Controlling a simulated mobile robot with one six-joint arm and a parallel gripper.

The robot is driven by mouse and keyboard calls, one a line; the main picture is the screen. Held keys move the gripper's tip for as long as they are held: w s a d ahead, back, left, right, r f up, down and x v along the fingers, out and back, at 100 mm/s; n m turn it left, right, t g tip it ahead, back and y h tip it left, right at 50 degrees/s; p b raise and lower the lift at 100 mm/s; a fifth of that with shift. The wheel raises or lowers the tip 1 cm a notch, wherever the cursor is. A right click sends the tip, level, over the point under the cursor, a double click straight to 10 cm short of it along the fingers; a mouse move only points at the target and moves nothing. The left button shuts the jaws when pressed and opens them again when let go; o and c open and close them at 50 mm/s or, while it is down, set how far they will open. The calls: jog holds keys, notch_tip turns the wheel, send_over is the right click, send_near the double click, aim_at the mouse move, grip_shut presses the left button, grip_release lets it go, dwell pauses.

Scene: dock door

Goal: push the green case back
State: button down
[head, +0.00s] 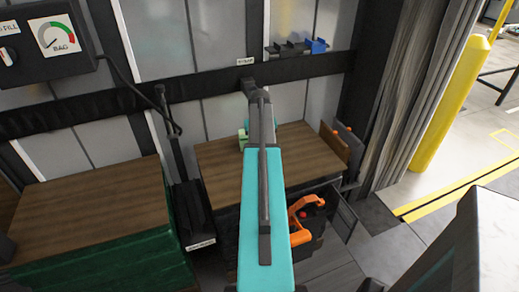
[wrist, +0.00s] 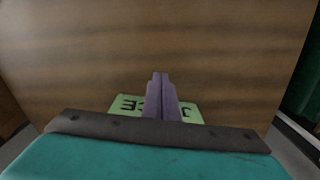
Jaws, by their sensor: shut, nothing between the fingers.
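The light green case (wrist: 128,104) with dark letters lies on the brown wooden top (wrist: 160,45) in the wrist view. In the head view, part of the green case (head: 243,139) shows on the wooden top (head: 222,172), just left of my arm, which hides the rest. My gripper (wrist: 160,76) is shut and empty. Its fingers stand in front of the middle of the case in the wrist view and cover some letters. I cannot tell whether they touch it. The gripper is hidden behind my arm in the head view.
A lower wooden-topped green box (head: 90,215) stands left. An orange-handled item (head: 305,211) sits below the wooden top's near edge. Upright boards (head: 335,145) stand at its right end. A wall with a dark rail (head: 190,88) is behind. A yellow post (head: 450,105) stands right.

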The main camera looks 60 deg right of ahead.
notch_tip(320, 180, up, 9)
jog(key=b, duration=0.1)
jog(key=shift+f, duration=0.15)
dwell(0.3)
dwell(0.5)
